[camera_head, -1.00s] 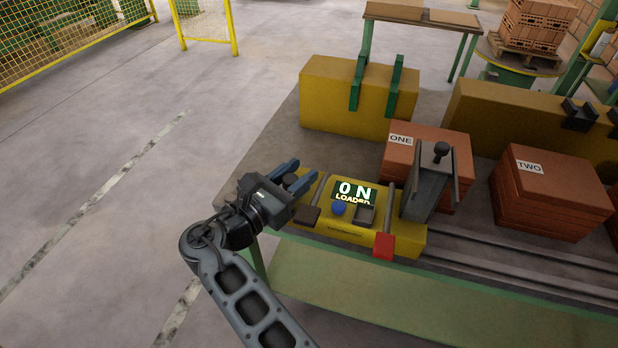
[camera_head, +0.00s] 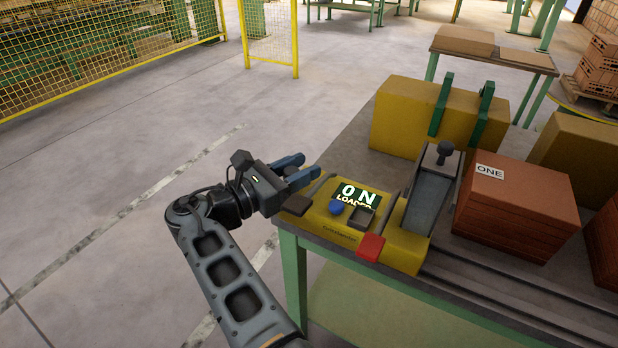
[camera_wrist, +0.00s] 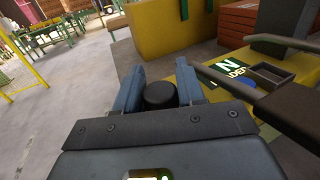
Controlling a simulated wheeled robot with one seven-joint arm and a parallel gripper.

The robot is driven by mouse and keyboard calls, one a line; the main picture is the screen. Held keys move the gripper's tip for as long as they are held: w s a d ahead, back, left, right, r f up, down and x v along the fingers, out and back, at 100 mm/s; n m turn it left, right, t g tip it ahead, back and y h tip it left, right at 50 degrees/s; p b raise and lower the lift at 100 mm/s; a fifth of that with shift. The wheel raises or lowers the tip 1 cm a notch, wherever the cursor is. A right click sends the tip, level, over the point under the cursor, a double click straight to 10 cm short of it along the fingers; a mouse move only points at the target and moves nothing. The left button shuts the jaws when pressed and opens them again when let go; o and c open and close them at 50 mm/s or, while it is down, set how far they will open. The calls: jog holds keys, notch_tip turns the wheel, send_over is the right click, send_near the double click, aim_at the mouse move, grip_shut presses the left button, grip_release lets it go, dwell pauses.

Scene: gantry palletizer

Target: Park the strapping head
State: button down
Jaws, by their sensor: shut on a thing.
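My gripper (camera_head: 300,172) is at the left end of a yellow control unit (camera_head: 340,234) on the bench. Its blue fingers are shut on a round black knob (camera_wrist: 160,96), seen between them in the wrist view; in the head view the fingers hide it. The unit's display (camera_head: 357,194) reads "0 N LOADED"; part of it shows in the wrist view (camera_wrist: 225,75). The unit has a blue button (camera_head: 336,208), a dark-ended lever (camera_head: 297,204) and a red-ended lever (camera_head: 370,247). A grey upright head (camera_head: 428,200) with a black knob stands at its right. Which part is the strapping head is unclear.
A brown stack labelled ONE (camera_head: 515,212) stands just right of the grey head. A yellow block (camera_head: 405,122) with green uprights stands behind. Rails (camera_head: 500,295) run along the bench front. Open floor (camera_head: 110,190) lies left, with a yellow mesh fence (camera_head: 100,60) beyond.

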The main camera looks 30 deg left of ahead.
jog(key=shift+a, duration=0.25)
jog(key=c, duration=1.1)
grip_release()
jog(key=shift+a, duration=0.1)
jog(key=shift+s, duration=0.1)
jog(key=v, duration=0.7)
jog(key=shift+s, duration=0.3)
